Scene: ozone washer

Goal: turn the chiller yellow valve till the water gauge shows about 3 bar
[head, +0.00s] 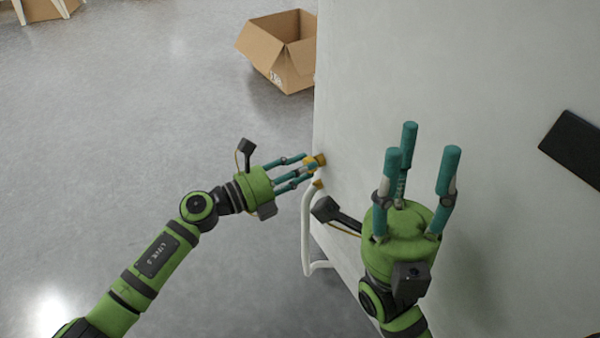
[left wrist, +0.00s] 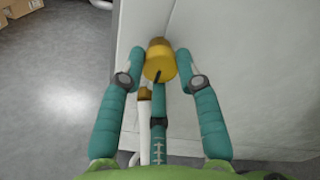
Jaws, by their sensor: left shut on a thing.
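The yellow valve (head: 313,162) sticks out from the side of the white chiller cabinet (head: 400,60), near its left edge. My left gripper (head: 308,165) is shut on the valve, with its teal fingers around the knob. In the left wrist view the yellow valve (left wrist: 159,66) sits between the fingertips of my left gripper (left wrist: 160,80), and a dark mark shows on its face. My right gripper (head: 415,150) is open and empty, fingers pointing up in front of the cabinet. No water gauge can be made out in either view.
A second brass fitting (head: 318,184) with a white pipe (head: 306,230) sits just below the valve. An open cardboard box (head: 280,48) stands on the floor behind. A dark panel (head: 572,148) is on the cabinet at right.

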